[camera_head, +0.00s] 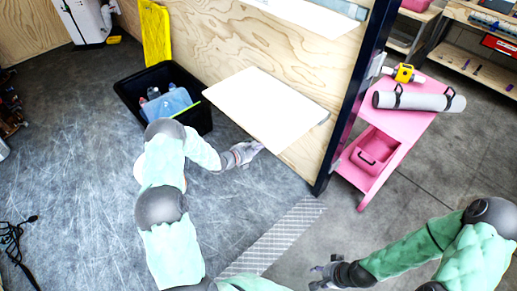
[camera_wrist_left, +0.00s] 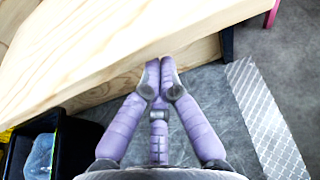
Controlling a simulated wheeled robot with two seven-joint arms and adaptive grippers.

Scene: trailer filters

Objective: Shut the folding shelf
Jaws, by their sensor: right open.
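The folding shelf (camera_head: 268,105) is a pale wooden board that sticks out from the plywood wall, folded open and roughly level. Its underside or edge fills the upper left of the left wrist view (camera_wrist_left: 95,45). My left gripper (camera_head: 258,147) is at the shelf's near edge, low beside the board. In the left wrist view its purple fingertips (camera_wrist_left: 160,68) are together, with nothing seen between them, and overlap the board's lower edge; I cannot tell if they touch it. My right gripper (camera_head: 322,270) is open and empty over the floor, away from the shelf.
A black crate (camera_head: 128,92) with bottles and a blue item stands left of the shelf. A yellow panel (camera_head: 155,35) leans behind it. A dark post (camera_head: 350,100) ends the wall. A pink cart (camera_head: 405,121) with a grey roll stands right.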

